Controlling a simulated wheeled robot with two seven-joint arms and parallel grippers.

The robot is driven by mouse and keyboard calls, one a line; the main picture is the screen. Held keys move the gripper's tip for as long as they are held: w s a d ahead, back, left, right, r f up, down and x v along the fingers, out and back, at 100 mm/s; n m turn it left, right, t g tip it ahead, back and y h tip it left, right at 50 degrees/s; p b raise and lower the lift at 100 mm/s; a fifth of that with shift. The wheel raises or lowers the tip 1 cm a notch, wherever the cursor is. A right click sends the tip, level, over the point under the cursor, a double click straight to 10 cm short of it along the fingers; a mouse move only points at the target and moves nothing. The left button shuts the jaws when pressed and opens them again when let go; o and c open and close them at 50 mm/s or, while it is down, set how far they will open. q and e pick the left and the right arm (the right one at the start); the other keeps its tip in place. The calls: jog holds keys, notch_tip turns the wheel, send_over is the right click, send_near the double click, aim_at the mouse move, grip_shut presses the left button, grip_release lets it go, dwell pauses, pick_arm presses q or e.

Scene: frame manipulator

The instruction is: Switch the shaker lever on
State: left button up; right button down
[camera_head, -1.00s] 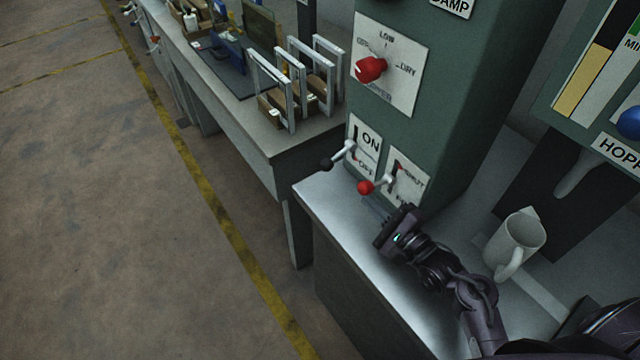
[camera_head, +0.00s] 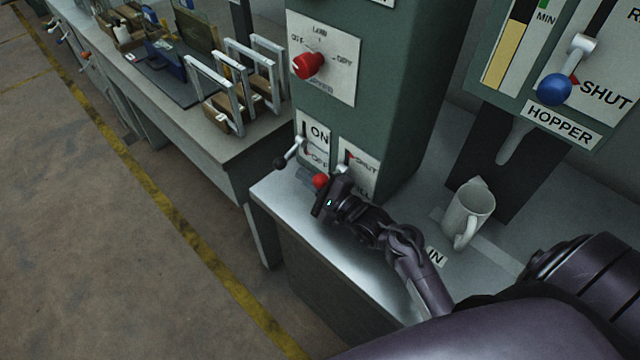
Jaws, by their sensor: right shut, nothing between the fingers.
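The ON/OFF lever (camera_head: 292,153) is on a white plate on the green machine's front. It has a metal arm and a black ball knob, and it sticks out and down to the left, its knob low near the OFF end. To its right is a second lever with a red ball knob (camera_head: 320,180), on a plate marked SHUT at the top. My right gripper (camera_head: 308,180) is shut and empty. It is just below the levers and close to the red knob; I cannot tell whether it touches. My left gripper is not in view.
A red rotary knob (camera_head: 308,65) is above the levers. A white mug (camera_head: 469,212) stands on the metal bench (camera_head: 285,200) to the right. A hopper panel with a blue-knobbed lever (camera_head: 555,89) is at upper right. A side table with metal frames (camera_head: 240,85) is at left.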

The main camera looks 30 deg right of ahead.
aim_at(280, 163)
jog(key=shift+x, duration=1.25)
